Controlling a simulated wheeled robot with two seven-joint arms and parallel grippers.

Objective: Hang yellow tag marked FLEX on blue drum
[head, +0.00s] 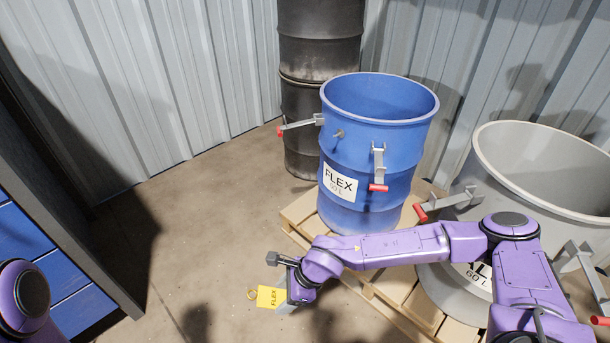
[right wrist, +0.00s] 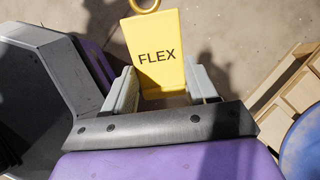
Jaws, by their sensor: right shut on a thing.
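The yellow tag (head: 270,297) marked FLEX has a brass-coloured ring at one end. My right gripper (head: 284,297) is shut on it. In the right wrist view, the tag (right wrist: 156,30) sits between the two grey fingers of the right gripper (right wrist: 163,82), its ring pointing away from the palm. The tag is held left of and nearer than the blue drum (head: 347,106), apart from it. The drum is open-topped and upright, with a white FLEX 60 L label (head: 338,182) and a short peg (head: 338,134) above that label. My left gripper is out of view.
The blue drum and a grey drum (head: 478,160) stand on a wooden pallet (head: 300,213). Clamps with red ends stick out from both. A black drum (head: 318,45) stands behind. Blue drawers (head: 22,232) are at the left. Open floor lies between drawers and pallet.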

